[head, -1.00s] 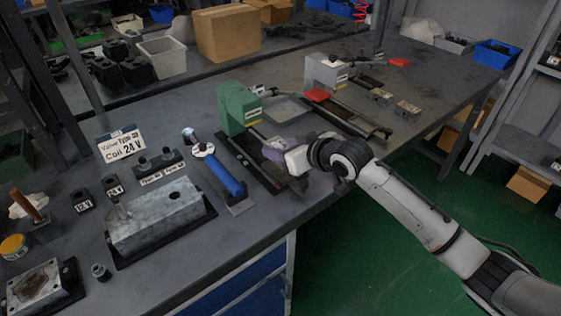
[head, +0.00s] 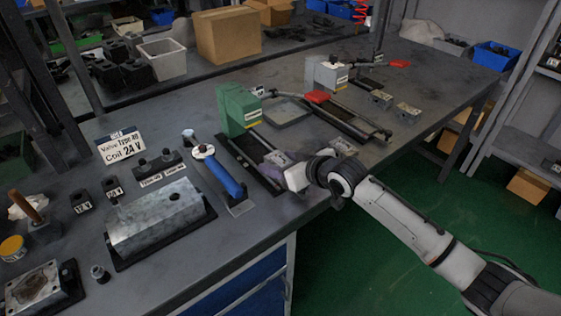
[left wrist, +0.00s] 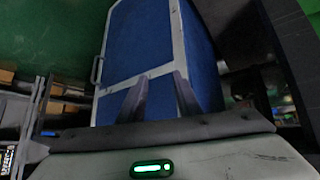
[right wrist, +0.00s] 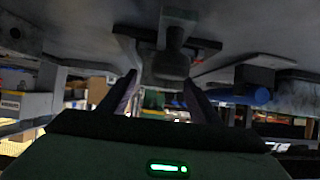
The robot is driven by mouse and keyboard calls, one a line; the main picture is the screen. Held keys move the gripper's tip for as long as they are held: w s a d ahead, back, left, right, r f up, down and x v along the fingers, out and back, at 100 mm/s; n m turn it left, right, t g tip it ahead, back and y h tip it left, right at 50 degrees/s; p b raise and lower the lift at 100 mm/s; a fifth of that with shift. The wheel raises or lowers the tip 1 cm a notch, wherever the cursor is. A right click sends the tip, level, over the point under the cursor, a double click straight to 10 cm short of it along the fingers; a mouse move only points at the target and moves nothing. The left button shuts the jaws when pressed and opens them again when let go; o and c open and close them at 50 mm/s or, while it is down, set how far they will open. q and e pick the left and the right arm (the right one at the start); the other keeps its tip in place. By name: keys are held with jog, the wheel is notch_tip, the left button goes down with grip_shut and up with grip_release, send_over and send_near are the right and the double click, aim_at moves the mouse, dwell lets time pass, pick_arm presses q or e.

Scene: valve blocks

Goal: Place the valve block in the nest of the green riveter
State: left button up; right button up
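The green riveter (head: 236,108) stands mid-table on a long dark base, with a thin lever reaching toward my right gripper. My right gripper (head: 272,158) is low over the near end of that base. In the right wrist view its two fingers (right wrist: 160,97) are apart, with a dark rounded knob (right wrist: 170,66) beyond and between them; contact cannot be told. The riveter's nest is hidden or too small to make out. Two small metallic blocks, one left (head: 380,98) and one right (head: 407,112), lie farther right. My left gripper (left wrist: 158,98) is open and empty before a blue cabinet.
A blue-handled tool (head: 222,172) and a large metal block (head: 157,217) lie left of the riveter. A sign (head: 121,145) reads "Valve Type", "Coil 24 V". The table's front edge is close to my right arm.

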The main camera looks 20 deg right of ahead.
jog(key=shift+r, duration=0.15)
jog(key=v, duration=1.2)
jog(key=shift+p, duration=0.35)
